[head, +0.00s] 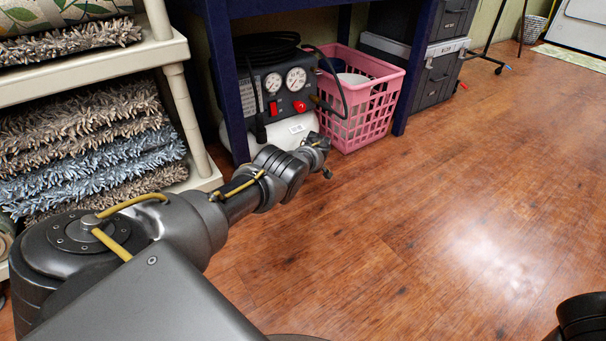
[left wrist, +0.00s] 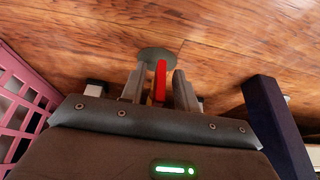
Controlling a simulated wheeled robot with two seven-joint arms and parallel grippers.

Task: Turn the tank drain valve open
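The compressor (head: 285,88), with two round gauges and a white tank (head: 280,131) below, stands under a dark blue table. My left gripper (head: 319,157) is low at the tank's right front, near the floor. In the left wrist view, a narrow red handle (left wrist: 160,82), seemingly the drain valve's, stands between the fingers of my left gripper (left wrist: 158,88). Narrow gaps show on both sides, so the fingers look open around it, not clamped. The valve body is hidden in the head view. My right gripper is out of view.
A pink basket (head: 362,100) stands close to the right of the compressor and my left gripper. Blue table legs (head: 229,100) flank the compressor. A shelf with shaggy rugs (head: 90,150) is at left. The wooden floor (head: 440,210) at right is clear.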

